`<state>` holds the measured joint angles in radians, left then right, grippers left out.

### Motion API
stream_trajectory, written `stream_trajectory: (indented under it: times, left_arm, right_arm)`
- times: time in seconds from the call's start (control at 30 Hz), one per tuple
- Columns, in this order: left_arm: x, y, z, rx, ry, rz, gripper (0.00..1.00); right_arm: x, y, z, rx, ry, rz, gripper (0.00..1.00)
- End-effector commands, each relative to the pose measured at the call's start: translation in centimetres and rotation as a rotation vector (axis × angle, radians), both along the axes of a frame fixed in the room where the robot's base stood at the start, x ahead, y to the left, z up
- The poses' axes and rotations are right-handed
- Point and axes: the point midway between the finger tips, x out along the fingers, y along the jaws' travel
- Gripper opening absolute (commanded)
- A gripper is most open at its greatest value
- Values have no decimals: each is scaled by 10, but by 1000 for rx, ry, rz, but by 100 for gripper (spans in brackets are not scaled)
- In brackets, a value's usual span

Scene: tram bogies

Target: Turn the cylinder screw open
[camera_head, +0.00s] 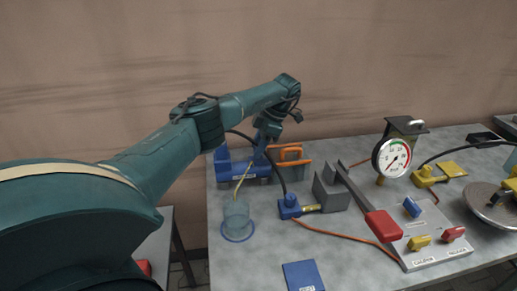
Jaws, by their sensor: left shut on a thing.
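My left arm reaches in from the left. My left gripper (262,148) points down at the back left of the table. It is shut on a small part at the top of the blue cylinder unit (225,170), where the cylinder screw is. The fingers hide the screw itself, so its turn cannot be seen. A thin yellow tube (241,181) runs from the unit down into a clear jar (236,217) on a blue base. An orange handle-like part (290,154) is just right of the gripper. My right gripper is not in view.
Right of the unit stand a blue fitting with a black hose (289,206), a grey pump block with a red-handled lever (382,224), a pressure gauge (391,157) and a switch panel (428,244). A blue card (303,276) lies in front.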

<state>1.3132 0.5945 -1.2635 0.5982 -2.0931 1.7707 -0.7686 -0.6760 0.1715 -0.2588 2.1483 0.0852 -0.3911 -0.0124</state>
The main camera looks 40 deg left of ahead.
Motion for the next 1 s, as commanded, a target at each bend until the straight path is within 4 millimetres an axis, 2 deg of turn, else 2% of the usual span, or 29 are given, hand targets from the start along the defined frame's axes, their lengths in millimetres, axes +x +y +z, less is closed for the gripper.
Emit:
stream_trajectory:
  times: [0.27,0.7,0.73,1.0]
  left_arm:
    - [1,1,0,2,-2,69,17]
    - [0,1,1,1,-2,79,17]
    - [0,1,1,1,-2,79,41]
    - [0,1,0,0,0,77,62]
  right_arm:
    - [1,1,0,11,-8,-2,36]
    - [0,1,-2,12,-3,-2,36]
    - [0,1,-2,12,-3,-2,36]
    - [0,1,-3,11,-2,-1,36]
